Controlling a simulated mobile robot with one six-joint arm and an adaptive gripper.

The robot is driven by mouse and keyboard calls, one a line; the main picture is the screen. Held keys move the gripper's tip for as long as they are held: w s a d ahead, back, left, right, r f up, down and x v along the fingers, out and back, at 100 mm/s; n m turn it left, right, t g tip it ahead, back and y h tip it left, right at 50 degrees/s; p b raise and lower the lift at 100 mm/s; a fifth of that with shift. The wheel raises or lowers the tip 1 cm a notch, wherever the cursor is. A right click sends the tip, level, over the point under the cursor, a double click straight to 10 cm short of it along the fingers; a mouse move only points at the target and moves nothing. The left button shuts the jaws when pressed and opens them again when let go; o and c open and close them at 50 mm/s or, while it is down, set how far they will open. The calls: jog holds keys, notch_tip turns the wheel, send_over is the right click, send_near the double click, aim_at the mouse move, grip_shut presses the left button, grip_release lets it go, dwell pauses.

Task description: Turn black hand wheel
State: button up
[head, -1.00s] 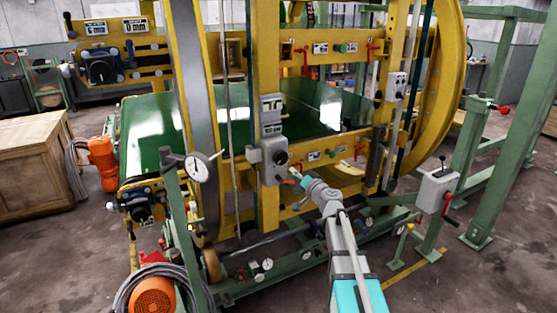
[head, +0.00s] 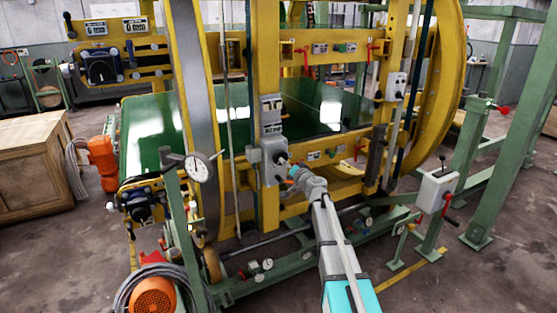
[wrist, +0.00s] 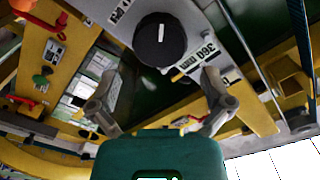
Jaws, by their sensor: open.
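The black hand wheel (wrist: 160,41) is a round black knob with a white line on its face. In the wrist view it sits on a grey box (wrist: 108,10) beside a label reading 360. In the head view the wheel (head: 281,158) is small, on the front of the grey box on the yellow frame. My gripper (wrist: 160,76) is open, with one finger on each side below the wheel in the wrist view. Nothing is between the fingers. In the head view my gripper (head: 296,174) is just below and right of the wheel, and its fingers are hard to make out.
The yellow ring frame (head: 436,95) surrounds the box. A red lever (wrist: 26,7) and a green knob (wrist: 42,77) show at left in the wrist view. Open floor lies at the front right.

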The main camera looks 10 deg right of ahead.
aim_at(281, 165)
jog(key=shift+x, duration=2.95)
jog(key=c, duration=0.8)
jog(key=shift+a, duration=0.55)
jog(key=shift+d, duration=0.4)
jog(key=shift+c, duration=0.2)
jog(key=shift+m, duration=0.4)
jog(key=m, duration=0.5)
jog(key=shift+d, duration=0.15)
jog(key=m, duration=0.5)
jog(key=shift+d, duration=0.1)
